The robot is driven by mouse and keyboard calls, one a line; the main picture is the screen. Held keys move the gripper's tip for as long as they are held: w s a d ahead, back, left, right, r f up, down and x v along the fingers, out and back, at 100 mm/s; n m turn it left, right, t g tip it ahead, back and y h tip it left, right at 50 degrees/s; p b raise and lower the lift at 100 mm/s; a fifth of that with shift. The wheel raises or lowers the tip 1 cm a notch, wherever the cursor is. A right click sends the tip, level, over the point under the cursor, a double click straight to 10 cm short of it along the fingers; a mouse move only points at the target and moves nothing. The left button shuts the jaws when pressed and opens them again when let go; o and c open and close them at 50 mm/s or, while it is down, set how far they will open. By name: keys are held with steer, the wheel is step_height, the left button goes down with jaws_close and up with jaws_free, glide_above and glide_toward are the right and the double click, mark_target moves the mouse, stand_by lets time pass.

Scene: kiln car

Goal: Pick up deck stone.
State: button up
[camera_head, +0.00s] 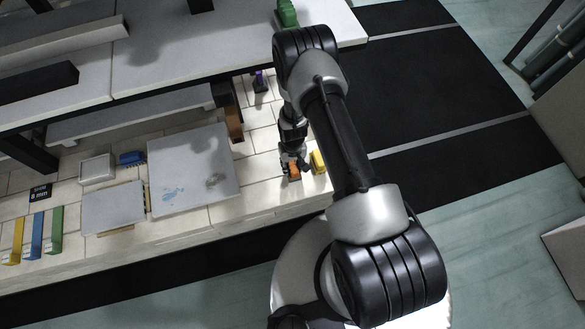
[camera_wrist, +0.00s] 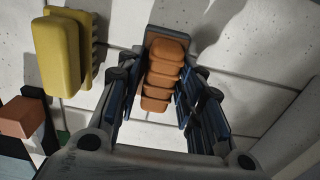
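An orange ridged block (camera_wrist: 164,72) on a grey backing lies on the pale tiled deck; it looks like the deck stone, though no label shows. It also shows in the head view (camera_head: 294,176), near the deck's front edge and partly covered by my gripper. My gripper (camera_wrist: 160,82) points down over it with its fingers apart, one on each side of the block. Narrow gaps seem to show between the pads and the block, so I see no clear grip. The block rests on the tiles.
A brown upright piece (camera_head: 234,124) stands behind to the left. A large grey slab (camera_head: 190,170) lies left. The shelf (camera_head: 190,45) overhangs the back.

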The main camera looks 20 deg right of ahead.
mark_target(292, 165)
jaws_close()
steer(key=shift+r, duration=0.1)
stand_by(0.3)
step_height(292, 165, up, 20)
steer(key=p, duration=0.5)
